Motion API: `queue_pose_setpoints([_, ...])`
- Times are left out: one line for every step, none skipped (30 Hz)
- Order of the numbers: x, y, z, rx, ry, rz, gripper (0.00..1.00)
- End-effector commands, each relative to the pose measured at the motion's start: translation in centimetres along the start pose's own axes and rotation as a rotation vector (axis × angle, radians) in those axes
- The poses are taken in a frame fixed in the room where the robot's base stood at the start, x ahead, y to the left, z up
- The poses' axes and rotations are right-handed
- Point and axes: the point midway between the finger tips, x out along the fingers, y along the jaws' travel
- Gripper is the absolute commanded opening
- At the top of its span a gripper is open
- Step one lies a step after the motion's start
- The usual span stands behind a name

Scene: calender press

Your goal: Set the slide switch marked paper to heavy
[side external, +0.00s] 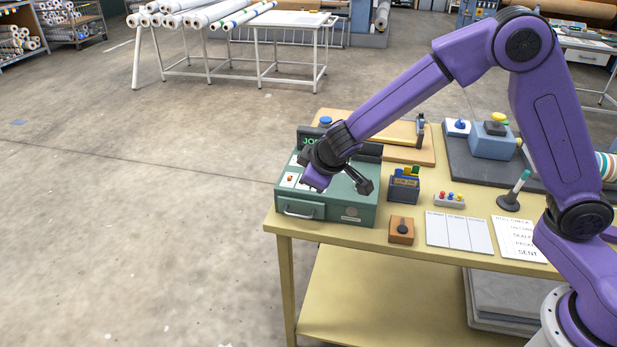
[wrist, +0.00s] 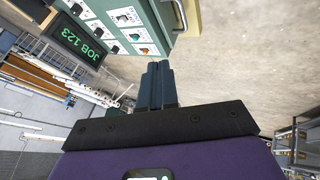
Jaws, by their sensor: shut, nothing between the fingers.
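The green machine (side external: 345,209) stands at the left end of the table, with a pale control panel on top. In the wrist view its panel (wrist: 120,32) carries several small switches and knobs, one with an orange part (wrist: 144,50). Their labels are too small to read, so I cannot tell which is the paper switch or its setting. My gripper (wrist: 158,66) is shut and empty. Its dark fingertips show just below the panel's edge in the wrist view, apparently apart from the switches. In the side view my wrist hides part of the panel, and the fingertips are not clear.
A display (wrist: 83,38) reading JOB 123 stands at the panel's back. A dark block with coloured tops (side external: 404,187), an orange box with a black knob (side external: 401,230) and white sheets (side external: 459,232) lie to the right. Open floor lies left of the table.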

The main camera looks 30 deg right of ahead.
Motion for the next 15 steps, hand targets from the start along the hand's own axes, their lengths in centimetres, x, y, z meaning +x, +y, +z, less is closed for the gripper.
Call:
queue_pose_setpoints([0.6, 0.1, 0.1, 0.0, -0.002, 0.001, 0.0])
queue_pose_setpoints([0.9, 0.1, 0.1, 0.0, -0.003, 0.001, 0.0])
queue_pose_setpoints([1.5, 0.1, 0.1, 0.0, -0.004, 0.001, 0.0])
queue_pose_setpoints([1.9, 0.1, 0.1, 0.0, -0.004, 0.0, 0.0])
queue_pose_setpoints([2.4, 0.1, 0.2, 0.0, -0.004, 0.0, 0.0])
queue_pose_setpoints([3.0, 0.1, 0.1, 0.0, -0.004, 0.001, 0.0])
queue_pose_setpoints([3.5, 0.1, 0.1, 0.001, -0.004, 0.001, 0.0])
queue_pose_setpoints([4.0, 0.1, 0.1, 0.0, -0.004, 0.001, 0.0])
queue_pose_setpoints([4.7, 0.0, 0.2, -0.001, -0.004, 0.0, 0.0])
queue_pose_setpoints([5.2, 0.0, 0.1, 0.0, -0.003, 0.0, 0.0])
queue_pose_setpoints([5.7, 0.0, 0.1, 0.0, -0.004, 0.0, 0.0])
queue_pose_setpoints([6.3, 0.0, 0.1, 0.0, -0.003, 0.0, 0.0])
queue_pose_setpoints([6.8, 0.1, 0.2, 0.0, -0.004, 0.001, 0.0])
queue_pose_setpoints([7.3, 0.1, 0.2, 0.0, -0.004, 0.001, 0.0])
queue_pose_setpoints([7.9, 0.1, 0.1, 0.001, -0.003, 0.0, 0.0])
